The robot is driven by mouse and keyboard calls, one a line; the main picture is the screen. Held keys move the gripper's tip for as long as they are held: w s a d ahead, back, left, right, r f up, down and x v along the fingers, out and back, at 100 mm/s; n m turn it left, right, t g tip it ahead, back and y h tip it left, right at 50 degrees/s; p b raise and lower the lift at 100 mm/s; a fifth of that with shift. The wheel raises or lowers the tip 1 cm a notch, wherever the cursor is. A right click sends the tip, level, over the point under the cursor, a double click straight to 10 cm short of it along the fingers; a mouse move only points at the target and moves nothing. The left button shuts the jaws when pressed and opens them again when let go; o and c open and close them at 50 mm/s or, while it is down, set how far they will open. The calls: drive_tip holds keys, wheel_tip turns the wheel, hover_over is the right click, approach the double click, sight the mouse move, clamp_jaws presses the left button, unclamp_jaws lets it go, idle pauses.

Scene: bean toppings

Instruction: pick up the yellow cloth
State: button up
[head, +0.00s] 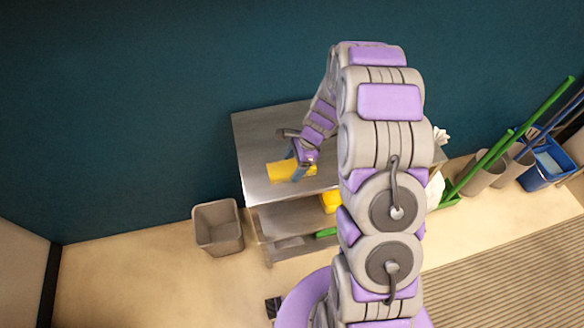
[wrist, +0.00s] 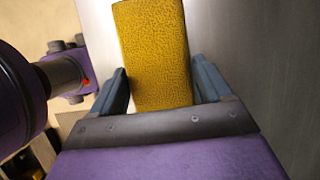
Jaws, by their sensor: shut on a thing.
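The yellow cloth (head: 284,170) lies on the grey metal table top (head: 262,130), in the head view left of my arm. In the wrist view the cloth (wrist: 155,55) is a flat, textured yellow block between my two blue-grey fingers. My gripper (head: 300,172) is at the cloth's right part in the head view. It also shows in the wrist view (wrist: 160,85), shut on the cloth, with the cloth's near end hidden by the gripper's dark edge. I cannot tell whether the cloth is clear of the table top.
A beige bin (head: 218,228) stands on the floor left of the table. A yellow item (head: 331,202) sits on the lower shelf. At right are a blue bucket (head: 545,168) and green-handled tools (head: 490,155). A striped mat (head: 510,275) covers the floor at right.

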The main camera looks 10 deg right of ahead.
sight(290, 168)
drive_tip(key=shift+a, duration=0.3)
drive_tip(key=shift+c, duration=0.4)
drive_tip(key=shift+d+r+p, duration=0.1)
drive_tip(key=shift+r+p, duration=0.2)
drive_tip(key=shift+r, duration=0.25)
drive_tip(key=v, duration=0.1)
drive_tip(key=p+v, duration=0.1)
drive_tip(key=shift+s+r, duration=0.25)
drive_tip(key=shift+r, duration=0.2)
drive_tip(key=s+d+r+p, duration=0.1)
drive_tip(key=s+d+p, duration=0.2)
drive_tip(key=s+d, duration=0.7)
drive_tip(key=shift+s+d, duration=0.2)
drive_tip(key=shift+s, duration=0.25)
